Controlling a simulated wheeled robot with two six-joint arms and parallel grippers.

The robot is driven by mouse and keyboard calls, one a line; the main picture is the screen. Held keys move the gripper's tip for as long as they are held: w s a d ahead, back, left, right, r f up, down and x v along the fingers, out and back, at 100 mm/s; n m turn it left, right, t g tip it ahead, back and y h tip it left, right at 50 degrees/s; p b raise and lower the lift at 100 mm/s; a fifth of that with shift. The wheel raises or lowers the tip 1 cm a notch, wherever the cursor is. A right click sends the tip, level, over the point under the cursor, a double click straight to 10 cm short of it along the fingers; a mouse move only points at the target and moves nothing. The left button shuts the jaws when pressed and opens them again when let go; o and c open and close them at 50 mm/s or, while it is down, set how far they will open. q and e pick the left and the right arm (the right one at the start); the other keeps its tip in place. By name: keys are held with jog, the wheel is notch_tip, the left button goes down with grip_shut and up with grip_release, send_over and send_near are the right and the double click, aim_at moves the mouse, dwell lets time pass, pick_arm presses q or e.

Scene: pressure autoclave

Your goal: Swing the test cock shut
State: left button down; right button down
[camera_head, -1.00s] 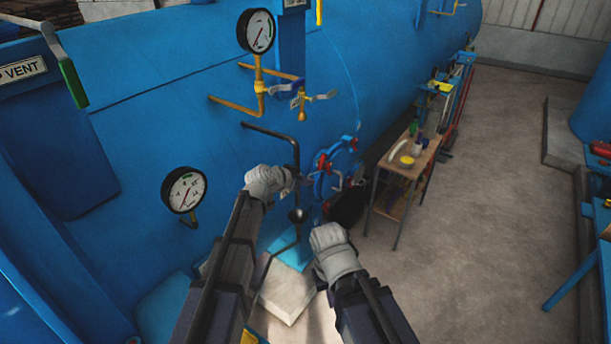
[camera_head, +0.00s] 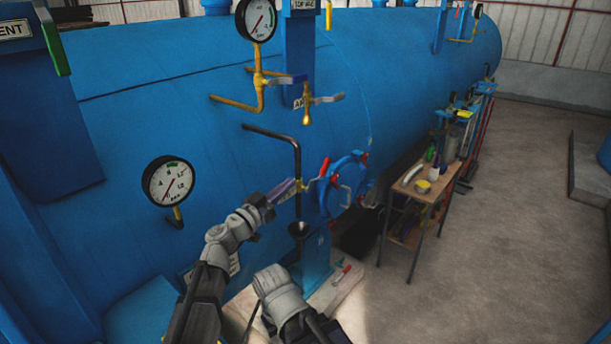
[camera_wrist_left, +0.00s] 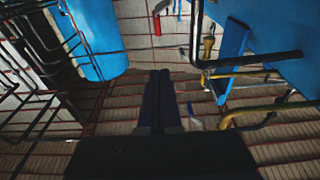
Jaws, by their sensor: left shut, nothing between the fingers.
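My left gripper (camera_head: 287,190) is shut and empty, pointing up and right close in front of the black bent pipe (camera_head: 297,165). I cannot tell whether it touches it. Its dark fingers also lie together in the left wrist view (camera_wrist_left: 160,98). A brass cock (camera_head: 307,112) with a grey lever and downward spout is on the blue vessel, above the gripper and apart from it. Another valve lever (camera_head: 287,79) is beside it, under the upper gauge. No readable label shows which one is the test cock. My right arm's grey wrist is low in the head view; its fingers are hidden.
A blue handwheel (camera_head: 345,187) with red grips stands just right of the left gripper. Gauges (camera_head: 256,20) (camera_head: 168,182) project from the vessel (camera_head: 215,100).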

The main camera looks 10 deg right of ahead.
pick_arm(q)
jog(key=p, duration=0.2)
send_near(325, 161)
notch_tip(325, 161, up, 4)
jog(key=w+d, duration=0.2)
jog(key=shift+w+d+f+b, duration=0.35)
jog(key=shift+d+f+b, duration=0.25)
jog(key=shift+f+b, duration=0.15)
jog(key=shift+w+d+f+b, duration=0.35)
jog(key=shift+d+f+b, duration=0.25)
jog(key=shift+f, duration=0.15)
